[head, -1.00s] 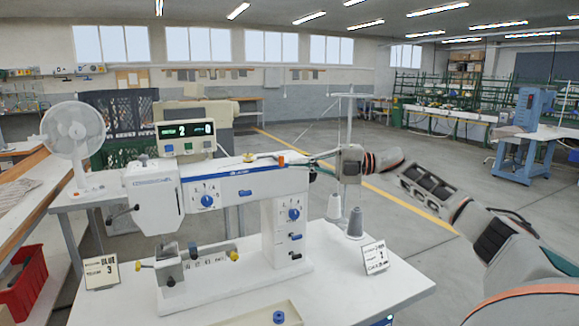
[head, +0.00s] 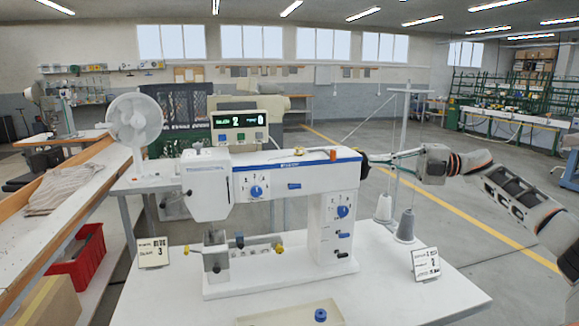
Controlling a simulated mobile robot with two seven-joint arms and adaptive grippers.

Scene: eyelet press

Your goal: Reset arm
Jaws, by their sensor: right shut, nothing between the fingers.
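The white eyelet press (head: 285,175) with blue trim stands on a white table (head: 410,290) in the head view. Its counter box (head: 239,125) shows lit green digits. My right gripper (head: 390,158) comes in from the right at the height of the press's upper arm. Its thin fingers point left toward the black round part (head: 364,166) at the press's right end. The fingers look closed and hold nothing. I cannot tell whether the tips touch that part. My left gripper is out of view.
Thread cones (head: 405,226) and a thin stand (head: 397,150) are close to the right gripper. Small cards stand on the table, one at right (head: 426,263). A white fan (head: 134,122) and a red bin (head: 78,258) are at left. Floor at right is open.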

